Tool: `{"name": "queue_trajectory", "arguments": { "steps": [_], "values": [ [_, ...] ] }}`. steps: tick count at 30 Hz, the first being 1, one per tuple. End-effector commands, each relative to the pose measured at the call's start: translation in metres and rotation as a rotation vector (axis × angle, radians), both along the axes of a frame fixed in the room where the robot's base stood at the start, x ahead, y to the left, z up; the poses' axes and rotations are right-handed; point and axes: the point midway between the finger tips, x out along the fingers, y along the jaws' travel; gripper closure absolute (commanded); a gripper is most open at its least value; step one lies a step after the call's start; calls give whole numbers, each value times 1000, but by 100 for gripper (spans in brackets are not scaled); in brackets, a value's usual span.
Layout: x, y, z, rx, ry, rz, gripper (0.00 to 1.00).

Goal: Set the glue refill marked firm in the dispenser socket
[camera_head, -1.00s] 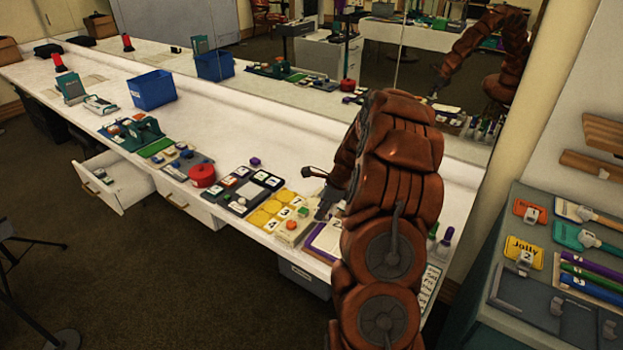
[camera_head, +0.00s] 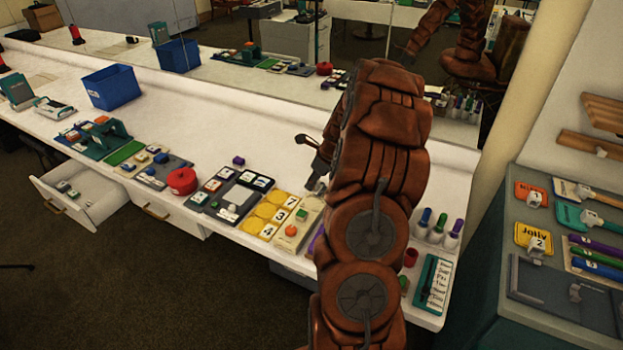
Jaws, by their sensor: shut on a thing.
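My gripper (camera_head: 315,165) is at the end of my brown arm, over the white counter behind the beige board. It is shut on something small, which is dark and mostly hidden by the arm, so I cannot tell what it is. Three small bottles with blue, green and purple caps (camera_head: 439,226) stand upright on the counter to the right of my arm. I cannot read a mark saying firm on anything. I cannot make out which thing is the dispenser socket. The beige board (camera_head: 311,213) carries a green block and an orange piece.
Yellow numbered pads (camera_head: 275,214), a dark tray (camera_head: 238,197), a red round tin (camera_head: 182,181) and a purple block (camera_head: 238,160) lie left of my gripper. A blue bin (camera_head: 111,88) stands farther left. A drawer (camera_head: 80,196) is open.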

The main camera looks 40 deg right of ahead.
Motion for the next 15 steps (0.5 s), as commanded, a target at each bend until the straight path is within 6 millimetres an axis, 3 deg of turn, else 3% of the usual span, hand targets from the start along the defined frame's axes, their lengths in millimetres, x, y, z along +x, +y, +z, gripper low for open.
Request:
{"name": "queue_trajectory", "arguments": {
  "steps": [15],
  "values": [
    [0, 2, -41, 1, 0, 3, 100]
  ]
}}
